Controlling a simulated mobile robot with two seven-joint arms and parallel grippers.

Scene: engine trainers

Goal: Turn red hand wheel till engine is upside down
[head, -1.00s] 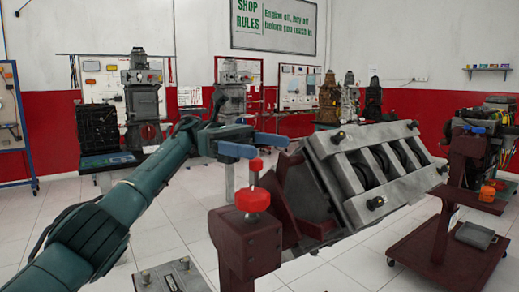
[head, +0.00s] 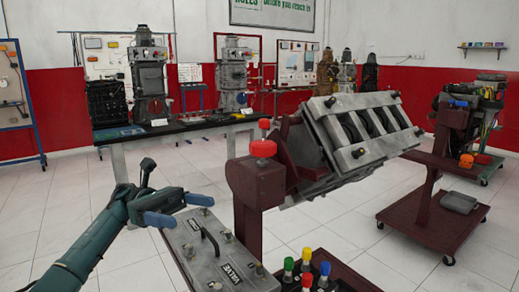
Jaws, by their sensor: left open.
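The red hand wheel (head: 263,148), with a smaller red knob above it, sits on top of a dark red stand post (head: 257,195). The grey engine block (head: 362,138) is mounted on this stand to the right of the wheel and is tilted, its row of cylinder openings facing up and to the right. My left gripper (head: 194,211), with blue fingers, is open and empty. It is to the left of and lower than the wheel, apart from it, in front of the stand post's left side. My right gripper is not in view.
A grey box labelled VALVE (head: 215,258), with a handle, lies below my left gripper. Colored knobs (head: 307,268) show at the bottom. Another engine on a red wheeled stand (head: 430,215) is at right. A workbench (head: 190,127) with machines stands behind. Floor at left is clear.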

